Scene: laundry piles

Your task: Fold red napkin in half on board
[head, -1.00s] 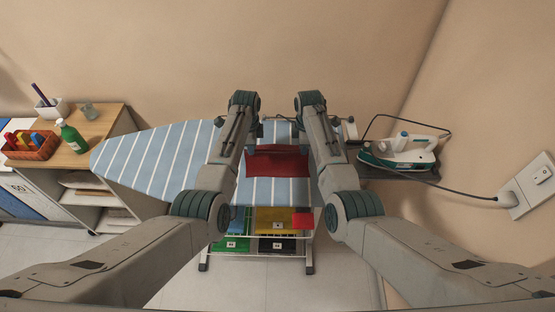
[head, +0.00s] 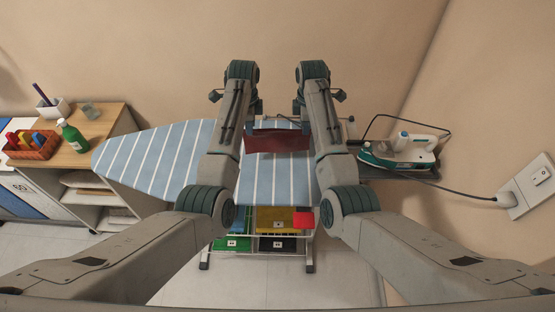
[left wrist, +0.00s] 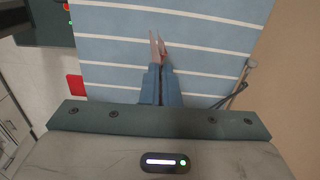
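The red napkin (head: 277,141) is stretched between my two grippers over the far part of the blue-and-white striped ironing board (head: 280,180). It looks raised off the board, with a dark, shaded face. My left gripper (head: 251,135) is at its left end and my right gripper (head: 304,135) is at its right end; the arms partly hide both fingertips. In the left wrist view, the left fingers (left wrist: 160,66) are close together with a thin reddish edge between and beyond them. Both grippers appear shut on the napkin's ends.
A white and teal iron (head: 400,150) rests right of the board, its cord running to a wall socket (head: 531,186). Colored bins (head: 278,219) and a bright red item (head: 303,218) are below the near edge. A green bottle (head: 73,136) and basket (head: 31,145) stand left. The board's left part is clear.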

